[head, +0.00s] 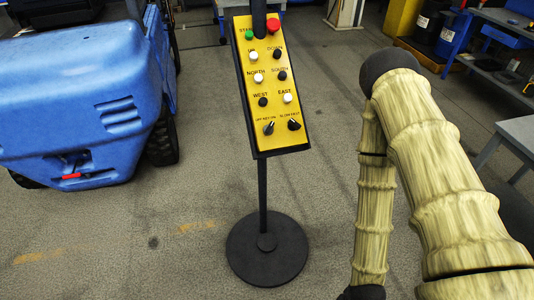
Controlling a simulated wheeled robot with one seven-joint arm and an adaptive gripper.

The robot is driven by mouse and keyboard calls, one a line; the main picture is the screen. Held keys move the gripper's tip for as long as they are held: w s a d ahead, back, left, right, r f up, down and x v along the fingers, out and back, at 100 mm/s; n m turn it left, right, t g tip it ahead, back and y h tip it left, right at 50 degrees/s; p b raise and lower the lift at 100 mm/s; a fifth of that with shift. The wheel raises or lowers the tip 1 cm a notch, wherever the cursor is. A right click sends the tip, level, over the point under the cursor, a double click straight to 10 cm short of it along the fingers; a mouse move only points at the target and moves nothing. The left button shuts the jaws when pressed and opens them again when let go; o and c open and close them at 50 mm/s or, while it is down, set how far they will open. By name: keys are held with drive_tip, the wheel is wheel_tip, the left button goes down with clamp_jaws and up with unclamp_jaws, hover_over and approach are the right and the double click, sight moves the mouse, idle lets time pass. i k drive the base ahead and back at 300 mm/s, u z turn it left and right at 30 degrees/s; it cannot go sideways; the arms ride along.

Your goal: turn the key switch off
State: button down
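A yellow control panel (268,88) in a black frame hangs tilted on a black stand in the middle of the head view. At its bottom left is a small dark rotary switch (268,129), under a label that seems to begin with OFF. Its exact setting is too small to tell. A similar knob (294,125) sits to its right under a label like SLOW FAST. Several black and white buttons, a green one and a red one are above. My arm is folded at the right, apart from the panel. My gripper is outside the picture.
The stand's round black base (266,249) rests on the grey floor. A blue machine (75,95) with dark wheels stands at the left. A grey table (520,131) and dark shelves are at the right. The floor around the stand is clear.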

sight(268, 129)
drive_tip(key=z, duration=1.6)
drive_tip(key=k, duration=1.2)
drive_tip(key=u, duration=1.95)
drive_tip(key=i, duration=0.5)
